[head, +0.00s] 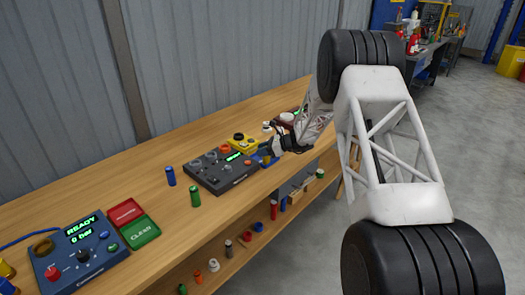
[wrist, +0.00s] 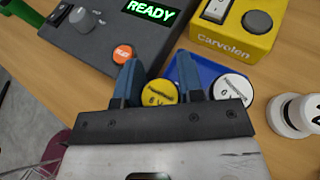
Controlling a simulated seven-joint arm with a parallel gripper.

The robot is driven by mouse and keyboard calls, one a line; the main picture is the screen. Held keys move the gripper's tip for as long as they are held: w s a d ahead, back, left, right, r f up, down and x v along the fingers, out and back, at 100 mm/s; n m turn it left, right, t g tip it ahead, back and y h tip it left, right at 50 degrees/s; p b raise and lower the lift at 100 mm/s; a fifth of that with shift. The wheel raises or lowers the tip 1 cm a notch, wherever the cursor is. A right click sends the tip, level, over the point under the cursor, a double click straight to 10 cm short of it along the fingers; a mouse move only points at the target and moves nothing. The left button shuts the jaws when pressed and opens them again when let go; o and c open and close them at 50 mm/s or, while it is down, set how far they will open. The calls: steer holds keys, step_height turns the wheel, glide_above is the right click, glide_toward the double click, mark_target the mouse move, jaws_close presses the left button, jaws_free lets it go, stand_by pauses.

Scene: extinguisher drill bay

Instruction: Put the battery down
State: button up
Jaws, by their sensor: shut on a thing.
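My gripper (wrist: 160,74) is shut on a battery with a yellow end marked "6 V" (wrist: 158,93), which sits between its two blue fingers. The battery's body is mostly hidden. A blue tray (wrist: 212,72) lies beside and under the right finger, and a white-ended battery (wrist: 236,86) is at it. I cannot tell whether the held battery touches the tray.
The panel has a green READY display (wrist: 151,10) and an orange button (wrist: 123,53). A yellow Carvolen box (wrist: 235,35) stands behind the tray; a white knobbed object (wrist: 294,115) is at right. A blue cylinder (head: 170,176) and a green cylinder (head: 195,197) stand on the bench.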

steer(key=shift+f, duration=0.1)
steer(key=o, duration=0.7)
steer(key=v, duration=1.2)
steer(key=shift+s, duration=0.1)
stand_by(0.5)
